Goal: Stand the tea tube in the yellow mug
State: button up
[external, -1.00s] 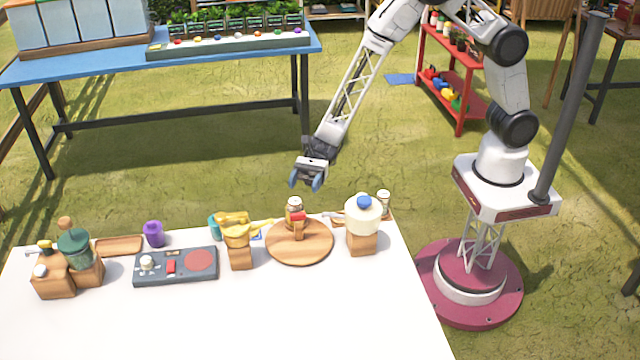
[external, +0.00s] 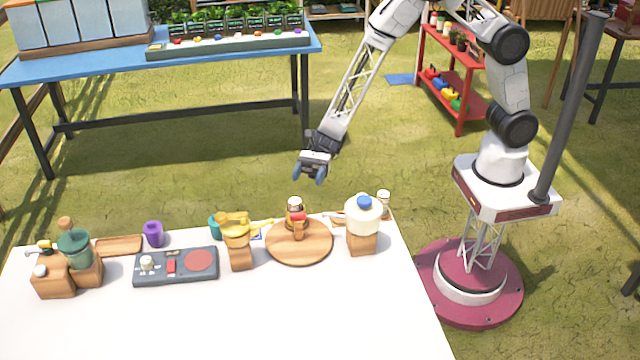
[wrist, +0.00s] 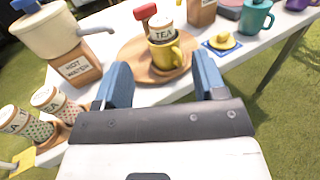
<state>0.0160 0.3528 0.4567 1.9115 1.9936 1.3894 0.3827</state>
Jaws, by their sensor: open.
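The yellow mug (wrist: 168,58) is upright on a round wooden board in the wrist view. A tea tube (wrist: 161,30) with a white TEA label rises above the mug's rim. It looks upright and inside the mug, though its lower part is hidden. In the external view the tube's top (external: 295,203) shows at the far side of the board, and the mug is mostly hidden there. My gripper (external: 311,172) is open and empty, in the air beyond the table's far edge. Its blue fingers (wrist: 162,63) are apart, with the mug beyond them in the wrist view.
The round board (external: 315,250) also holds a wooden piece with a red top. A white dispenser (external: 362,216) on a wooden HOT WATER block is beside it. Two more tea tubes (wrist: 52,102) stand near it. A teal mug (wrist: 257,17) is farther along. The table's front is clear.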

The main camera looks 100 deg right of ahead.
jog(key=s+r+n+g+h, duration=0.2)
jog(key=s+r+n+g, duration=0.3)
jog(key=s+r, duration=0.5)
jog(key=s+r+n+g+h, duration=0.2)
jog(key=s+r+n+g, duration=0.2)
jog(key=s+r+n, duration=0.55)
jog(key=s+d+r+n+t+h, duration=0.1)
jog(key=s+d+n+h, duration=0.2)
jog(key=s, duration=0.6)
jog(key=s+d+r+n+t+h, duration=0.1)
jog(key=s+d+h, duration=0.4)
jog(key=s, duration=0.5)
jog(key=s+d+r+n+t+h, duration=0.1)
jog(key=s+d+r+n+h, duration=0.2)
jog(key=s+d, duration=0.4)
jog(key=shift+s+r+n+h, duration=0.25)
jog(key=shift+s+n+h, duration=0.5)
jog(key=shift+s, duration=0.5)
